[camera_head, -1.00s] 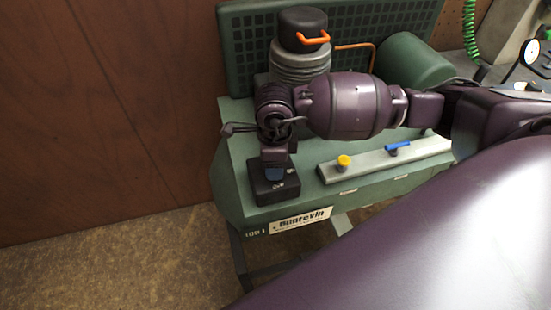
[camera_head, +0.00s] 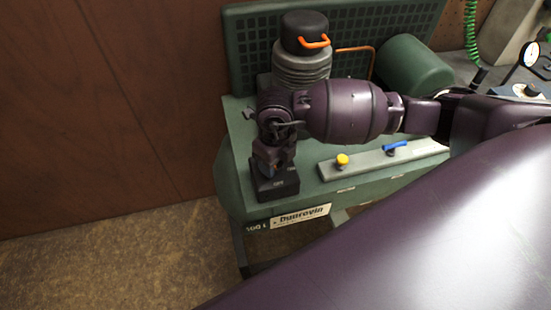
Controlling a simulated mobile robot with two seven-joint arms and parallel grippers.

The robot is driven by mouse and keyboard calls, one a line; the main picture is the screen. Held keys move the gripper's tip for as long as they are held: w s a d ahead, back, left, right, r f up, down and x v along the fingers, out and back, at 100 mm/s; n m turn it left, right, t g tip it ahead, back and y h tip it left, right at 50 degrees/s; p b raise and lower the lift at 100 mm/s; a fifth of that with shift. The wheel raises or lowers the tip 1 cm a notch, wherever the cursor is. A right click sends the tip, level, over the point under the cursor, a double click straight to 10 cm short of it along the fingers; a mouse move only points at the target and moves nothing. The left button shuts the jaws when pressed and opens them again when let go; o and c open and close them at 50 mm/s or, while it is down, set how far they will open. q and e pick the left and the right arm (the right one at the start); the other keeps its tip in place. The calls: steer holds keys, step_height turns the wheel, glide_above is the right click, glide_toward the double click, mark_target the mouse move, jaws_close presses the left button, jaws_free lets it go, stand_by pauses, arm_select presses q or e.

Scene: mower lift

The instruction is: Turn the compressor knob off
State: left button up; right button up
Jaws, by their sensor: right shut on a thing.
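The green compressor (camera_head: 240,150) stands against the wooden wall. A black switch box (camera_head: 279,187) with small white lettering sits at its front left corner. My right gripper (camera_head: 271,168) points down onto the top of this box and is shut on the knob there. The gripper hides the knob almost wholly, so its turn angle cannot be read. My left gripper does not show.
A manifold bar (camera_head: 330,170) with a yellow knob (camera_head: 342,160) and a blue lever (camera_head: 397,145) lies right of the box. Behind stand a ribbed cylinder (camera_head: 301,66) with an orange handle (camera_head: 314,42) and a green tank (camera_head: 414,66). Bare floor (camera_head: 120,260) is at left.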

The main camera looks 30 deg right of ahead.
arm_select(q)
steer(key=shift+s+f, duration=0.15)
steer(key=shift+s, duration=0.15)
arm_select(e)
steer(key=o, duration=0.9)
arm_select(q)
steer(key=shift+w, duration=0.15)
arm_select(e)
steer(key=shift+r, duration=0.1)
steer(key=shift+r, duration=0.3)
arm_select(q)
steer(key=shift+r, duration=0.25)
arm_select(e)
step_height(320, 180, up, 10)
steer(key=shift+r, duration=0.1)
